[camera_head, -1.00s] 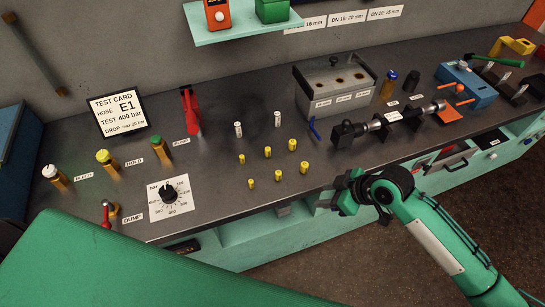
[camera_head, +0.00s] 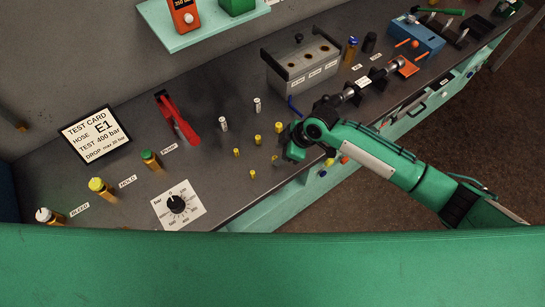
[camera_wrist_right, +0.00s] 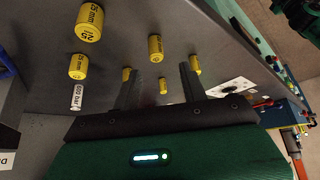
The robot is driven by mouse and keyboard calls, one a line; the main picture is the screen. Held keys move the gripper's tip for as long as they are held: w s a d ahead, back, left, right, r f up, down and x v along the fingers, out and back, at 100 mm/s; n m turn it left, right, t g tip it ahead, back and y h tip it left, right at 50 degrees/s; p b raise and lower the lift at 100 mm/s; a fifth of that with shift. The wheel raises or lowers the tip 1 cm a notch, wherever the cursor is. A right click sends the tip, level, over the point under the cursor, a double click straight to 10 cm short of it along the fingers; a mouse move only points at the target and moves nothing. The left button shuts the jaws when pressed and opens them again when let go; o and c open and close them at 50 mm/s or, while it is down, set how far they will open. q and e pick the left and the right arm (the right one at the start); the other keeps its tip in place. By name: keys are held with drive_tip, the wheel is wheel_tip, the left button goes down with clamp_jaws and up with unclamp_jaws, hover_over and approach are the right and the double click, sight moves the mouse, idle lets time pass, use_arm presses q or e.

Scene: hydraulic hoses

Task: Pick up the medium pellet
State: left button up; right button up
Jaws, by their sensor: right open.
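Yellow pellets of three sizes stand in two rows on the dark bench. In the head view, a medium pellet (camera_head: 257,140) is mid-row at the back; another medium pellet (camera_head: 274,160) is in the front row beside my right gripper (camera_head: 293,151). The wrist view shows a front medium pellet (camera_wrist_right: 155,47) and a back one (camera_wrist_right: 127,74), the latter partly behind a finger. My right gripper (camera_wrist_right: 160,84) is open and empty, with a small pellet (camera_wrist_right: 163,86) visible between its fingers. It hides the front large pellet in the head view. My left gripper is not in view.
White cylinders (camera_head: 223,124) stand behind the pellets. A grey block with holes (camera_head: 303,68) and a hose fixture (camera_head: 372,83) are to the right. A pressure dial (camera_head: 177,204) lies left, with a red pump handle (camera_head: 177,118) behind it.

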sight(274, 157)
drive_tip(key=shift+d+f+p, duration=0.15)
drive_tip(key=shift+f+p, duration=0.15)
drive_tip(key=shift+p, duration=0.05)
drive_tip(key=p+x, duration=0.2)
drive_tip(key=x, duration=0.2)
drive_tip(key=shift+w, duration=0.15)
drive_tip(key=shift+f, duration=0.35)
clamp_jaws()
